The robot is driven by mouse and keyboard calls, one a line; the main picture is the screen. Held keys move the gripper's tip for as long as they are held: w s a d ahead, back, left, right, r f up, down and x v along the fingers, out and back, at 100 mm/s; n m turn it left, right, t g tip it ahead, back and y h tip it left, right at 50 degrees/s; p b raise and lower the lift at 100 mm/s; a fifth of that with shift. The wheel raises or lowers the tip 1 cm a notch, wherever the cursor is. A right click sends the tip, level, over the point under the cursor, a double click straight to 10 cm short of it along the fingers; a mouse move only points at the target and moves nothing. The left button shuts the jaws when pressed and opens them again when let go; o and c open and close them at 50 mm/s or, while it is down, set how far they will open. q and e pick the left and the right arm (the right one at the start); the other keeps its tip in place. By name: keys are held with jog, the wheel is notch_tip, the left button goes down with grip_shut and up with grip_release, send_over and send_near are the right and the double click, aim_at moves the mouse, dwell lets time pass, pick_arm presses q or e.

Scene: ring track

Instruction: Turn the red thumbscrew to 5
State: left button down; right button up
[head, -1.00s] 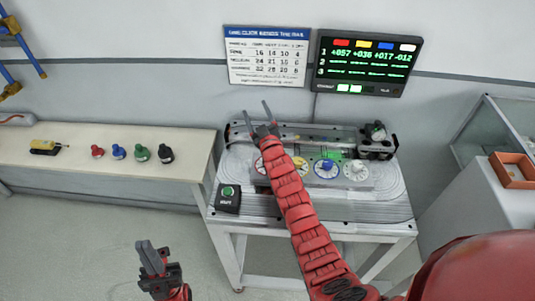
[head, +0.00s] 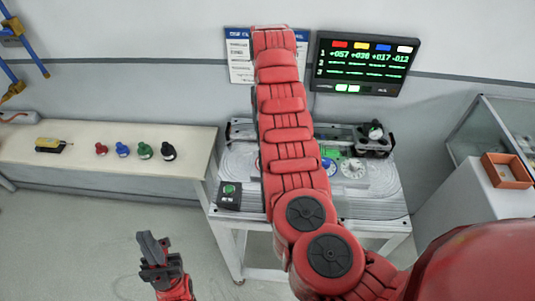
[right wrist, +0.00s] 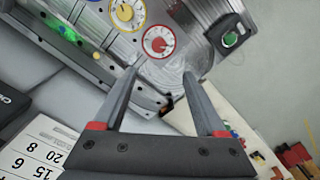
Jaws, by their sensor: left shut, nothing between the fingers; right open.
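The red thumbscrew shows in the right wrist view as a red-rimmed white dial (right wrist: 158,42) with a red centre; its numbers are too small to read. In the head view my right arm hides it. My right gripper (right wrist: 156,78) is open and empty, its fingertips apart, below the dial in that picture. In the head view the right gripper is hidden behind its own raised arm. My left gripper (head: 152,248) is shut and empty, low over the floor left of the machine table (head: 300,222).
A yellow dial (right wrist: 126,12) is beside the red one. A white dial (head: 353,169) and a green start button (head: 229,189) are on the machine. A wall screen (head: 366,63) lists coloured values. Coloured knobs (head: 123,150) stand on the left bench (head: 60,170).

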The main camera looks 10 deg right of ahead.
notch_tip(320, 180, down, 11)
jog(key=p, duration=0.4)
jog(key=shift+s+d, duration=0.1)
jog(key=shift+d, duration=0.05)
notch_tip(320, 180, down, 5)
jog(key=shift+r+b, duration=0.2)
jog(key=shift+b, duration=0.15)
jog(key=shift+f, duration=0.75)
grip_shut()
